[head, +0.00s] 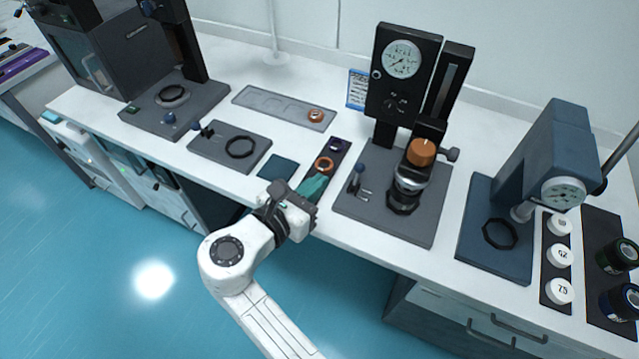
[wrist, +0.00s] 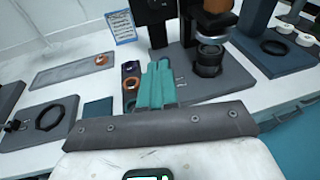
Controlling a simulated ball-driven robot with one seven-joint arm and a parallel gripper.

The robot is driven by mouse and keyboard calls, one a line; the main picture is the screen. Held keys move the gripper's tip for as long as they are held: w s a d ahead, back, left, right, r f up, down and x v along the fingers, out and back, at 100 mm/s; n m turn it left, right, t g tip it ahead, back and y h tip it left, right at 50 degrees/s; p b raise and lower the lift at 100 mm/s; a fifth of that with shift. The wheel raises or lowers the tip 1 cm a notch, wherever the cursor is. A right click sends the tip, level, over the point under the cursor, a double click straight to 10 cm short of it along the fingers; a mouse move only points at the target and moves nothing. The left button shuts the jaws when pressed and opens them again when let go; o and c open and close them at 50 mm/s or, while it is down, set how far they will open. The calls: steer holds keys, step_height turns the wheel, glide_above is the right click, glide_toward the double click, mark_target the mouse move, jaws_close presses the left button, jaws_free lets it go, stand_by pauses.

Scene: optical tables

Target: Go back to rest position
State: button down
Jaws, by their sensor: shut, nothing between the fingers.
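My gripper (head: 314,185) is at the front edge of the bench in the head view, at the end of my white arm. Its teal fingers are shut with nothing between them. They are over the front part of a narrow dark tray (head: 345,150) that holds an orange ring (head: 324,164) and a purple-black ring (head: 335,145). In the wrist view the teal fingers (wrist: 157,72) lie side by side, pointing away toward the bench. They hide part of the narrow tray there. I cannot tell whether the fingertips touch it.
Right of my gripper stands a dial press (head: 400,110) with an orange-topped piece (head: 422,152). A blue dial stand (head: 550,150) is farther right. On the left are a flat plate with a black ring (head: 240,147) and a grey tray (head: 270,101). Open floor (head: 110,270) lies in front.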

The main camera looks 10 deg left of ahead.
stand_by(0.4)
steer(key=s+d+f+m+g, duration=0.3)
steer(key=d+f+m, duration=0.1)
steer(key=d, duration=0.4)
steer(key=s+d+f+m+g+y, duration=0.1)
steer(key=s+d+f+m+g, duration=0.2)
steer(key=d+f+m, duration=0.2)
steer(key=s+d+f+m+g, duration=0.2)
steer(key=d+f+m, duration=0.3)
steer(key=d, duration=0.6)
steer(key=shift+s+d+f+m+g, duration=0.1)
steer(key=shift+s+d+m+g, duration=0.1)
steer(key=shift+s+m, duration=0.15)
steer(key=shift+s+d+f+m+g, duration=0.1)
steer(key=shift+s+d+m+g, duration=0.15)
steer(key=shift+s, duration=0.2)
steer(key=s+d+f+m+g+y, duration=0.1)
steer(key=s+d+m+g+y, duration=0.1)
steer(key=s+m, duration=0.6)
steer(key=s+d+f+m+g+y, duration=0.1)
steer(key=s+d+m+y, duration=0.4)
steer(key=s, duration=0.7)
steer(key=f+m, duration=0.1)
steer(key=m, duration=0.1)
steer(key=shift+m+g+b, duration=0.3)
steer(key=shift+m+g, duration=0.05)
steer(key=shift+m, duration=0.05)
steer(key=shift+f, duration=0.1)
